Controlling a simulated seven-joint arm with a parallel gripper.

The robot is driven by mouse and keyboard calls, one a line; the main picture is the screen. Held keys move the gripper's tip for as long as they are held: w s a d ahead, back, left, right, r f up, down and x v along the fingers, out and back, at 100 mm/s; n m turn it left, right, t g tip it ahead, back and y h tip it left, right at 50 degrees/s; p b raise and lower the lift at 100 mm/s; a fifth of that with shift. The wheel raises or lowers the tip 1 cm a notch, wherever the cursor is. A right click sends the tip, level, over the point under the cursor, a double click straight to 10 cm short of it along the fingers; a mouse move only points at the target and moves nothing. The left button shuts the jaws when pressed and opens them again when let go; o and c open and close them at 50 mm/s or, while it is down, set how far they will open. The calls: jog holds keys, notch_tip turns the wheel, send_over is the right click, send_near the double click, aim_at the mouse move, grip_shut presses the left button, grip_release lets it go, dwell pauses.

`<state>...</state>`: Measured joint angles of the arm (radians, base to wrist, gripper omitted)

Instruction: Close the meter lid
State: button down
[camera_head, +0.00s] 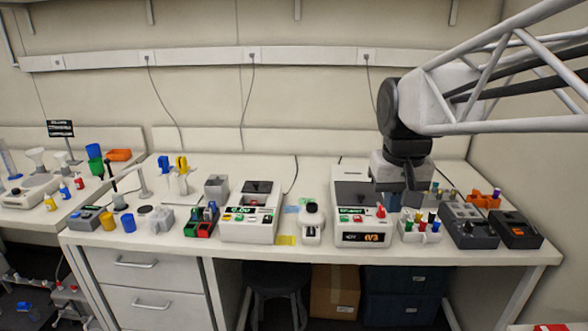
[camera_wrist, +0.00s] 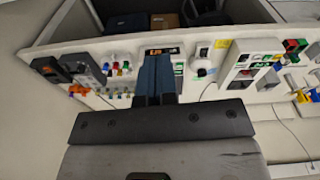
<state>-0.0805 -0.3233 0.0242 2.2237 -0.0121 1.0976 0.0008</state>
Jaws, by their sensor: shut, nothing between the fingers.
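Two white benchtop instruments with dark panels on top stand on the bench, and I cannot tell for certain which is the meter. The right instrument (camera_head: 345,223) has an orange readout, and a dark panel framed in white (camera_head: 351,173) at its back looks like a raised lid. The left instrument (camera_head: 248,228) has a green readout and also shows in the wrist view (camera_wrist: 243,77). My gripper (camera_head: 393,207) is shut and empty, pointing down by the right side of the right instrument. In the wrist view its blue-grey fingers (camera_wrist: 156,60) are together, hiding much of that instrument.
A rack of coloured-cap vials (camera_head: 420,229) stands close to the right of my gripper. Dark grey boxes (camera_head: 470,228) stand farther right. A small white device (camera_head: 311,224) stands between the two instruments. The bench's front edge (camera_head: 310,252) is near.

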aim_at(252, 182)
jog(key=w+a+r+n+g, duration=0.1)
jog(key=w+a, duration=0.4)
jog(key=w, duration=0.5)
jog(key=w+a+r+g, duration=0.15)
jog(key=w+a, duration=0.35)
jog(key=w, duration=0.6)
jog(key=w+a+r+n, duration=0.1)
jog(key=w+a, duration=0.5)
jog(key=w, duration=0.4)
jog(key=w+a+f+n+g, duration=0.1)
jog(key=w+a+f, duration=0.5)
jog(key=w+a, duration=0.4)
jog(key=w+a+f+n+g+h, duration=0.1)
jog(key=w+a+f, duration=0.6)
jog(key=w+a, duration=0.4)
jog(key=shift+w+a+h, duration=0.15)
jog(key=shift+a+h, duration=0.15)
jog(key=shift+a, duration=0.65)
